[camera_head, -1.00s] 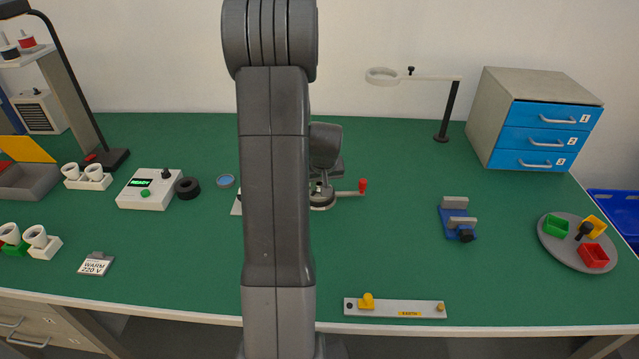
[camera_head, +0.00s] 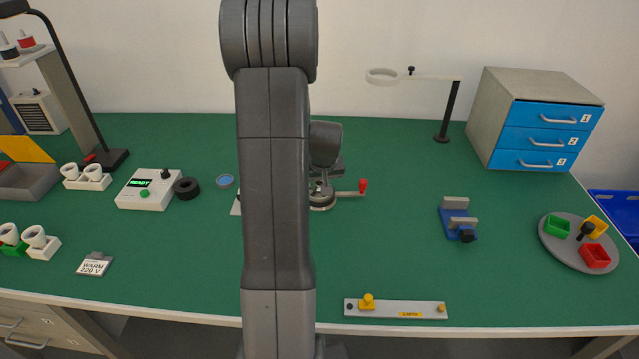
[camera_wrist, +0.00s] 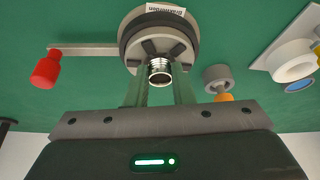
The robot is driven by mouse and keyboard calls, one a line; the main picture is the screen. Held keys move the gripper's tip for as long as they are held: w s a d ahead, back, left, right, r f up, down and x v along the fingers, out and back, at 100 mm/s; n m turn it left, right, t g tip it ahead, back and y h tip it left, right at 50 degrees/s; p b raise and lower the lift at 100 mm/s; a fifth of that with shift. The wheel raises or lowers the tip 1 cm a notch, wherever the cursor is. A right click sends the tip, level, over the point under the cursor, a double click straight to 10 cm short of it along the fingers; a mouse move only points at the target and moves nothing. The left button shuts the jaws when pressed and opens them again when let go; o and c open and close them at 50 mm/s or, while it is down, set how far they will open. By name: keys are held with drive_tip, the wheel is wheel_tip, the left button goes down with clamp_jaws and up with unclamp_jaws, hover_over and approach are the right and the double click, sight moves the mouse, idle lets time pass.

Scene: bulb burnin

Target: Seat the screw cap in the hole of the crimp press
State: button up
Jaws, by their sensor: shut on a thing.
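The crimp press shows in the wrist view (camera_wrist: 188,42) as a round grey body with a dark ring and dark slots around its middle. Its lever ends in a red knob at the left. In the head view the press (camera_head: 322,198) is partly hidden behind my arm. My gripper (camera_wrist: 162,84) is shut on the screw cap (camera_wrist: 160,68), a shiny threaded metal piece between the fingertips. The cap overlaps the middle of the press in the wrist view. The hole is covered by it, and I cannot tell whether they touch.
The press lever with its red knob (camera_head: 362,185) sticks out to the right. A blue fixture (camera_head: 457,222) and a round tray (camera_head: 552,250) of coloured bins stand further right. A tester box (camera_head: 150,190) and a black ring (camera_head: 187,188) stand left. The green bench between is mostly clear.

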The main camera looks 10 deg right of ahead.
drive_tip(key=o, duration=1)
drive_tip(key=v, duration=1.4)
drive_tip(key=shift+f, duration=0.1)
drive_tip(key=shift+f, duration=0.1)
drive_tip(key=x, duration=1.3)
drive_tip(key=shift+w+f, duration=0.25)
